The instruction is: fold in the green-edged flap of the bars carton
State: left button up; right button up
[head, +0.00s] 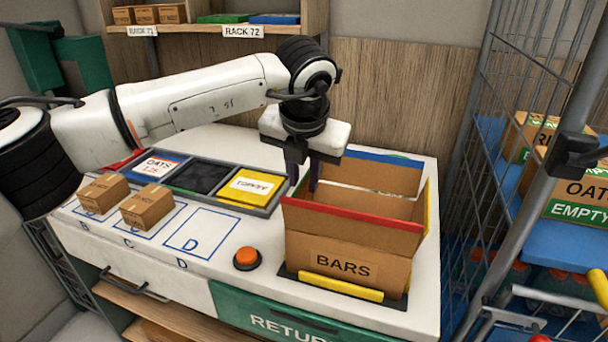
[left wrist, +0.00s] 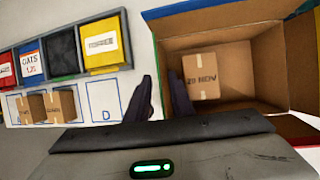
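The bars carton (head: 345,262) stands at the right end of the counter, open at the top. Its red-edged flap (head: 350,215) is at the front, a blue-edged flap (head: 385,158) at the back and a yellow-edged flap (head: 427,208) at the right. My left gripper (head: 303,175) points down at that left side, fingers apart. In the left wrist view its fingers (left wrist: 160,100) appear on either side of the carton's left edge. Contact is unclear. My right gripper is not in view.
Inside the carton lies a small box (left wrist: 201,76). Left are bins (head: 195,177), two small boxes (head: 147,207) and an orange button (head: 247,258). A wire cage (head: 510,110) stands close on the right; a shelf (head: 215,27) is behind.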

pick_arm(q)
jog(key=shift+w+f, duration=0.15)
jog(key=shift+f, duration=0.3)
jog(key=shift+c, duration=0.4)
grip_shut()
